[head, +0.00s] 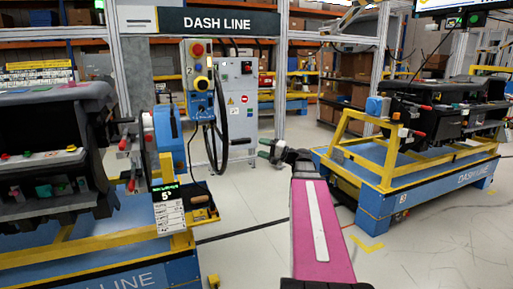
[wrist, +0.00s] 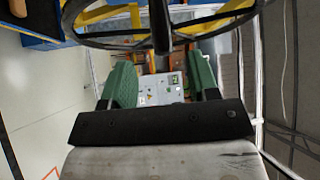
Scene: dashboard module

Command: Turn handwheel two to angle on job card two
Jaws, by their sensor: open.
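A black handwheel (head: 222,131) shows nearly edge-on in the head view, beside the blue round unit at the end of the left dashboard rig. A dark handle (head: 240,142) sticks out from it to the right. Its number cannot be read. In the wrist view the wheel's black rim (wrist: 108,43) and a spoke cross the top, close by. My gripper (head: 270,150) is right of the handle in the head view, apart from it. Its green fingers are open and empty in the wrist view (wrist: 161,75). A job card (head: 168,207) with a "5" hangs below the blue unit; its small print is unreadable.
A grey control cabinet (head: 237,85) stands behind. The left dashboard (head: 50,140) and a right rig on a blue-yellow cart (head: 375,180) flank clear floor.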

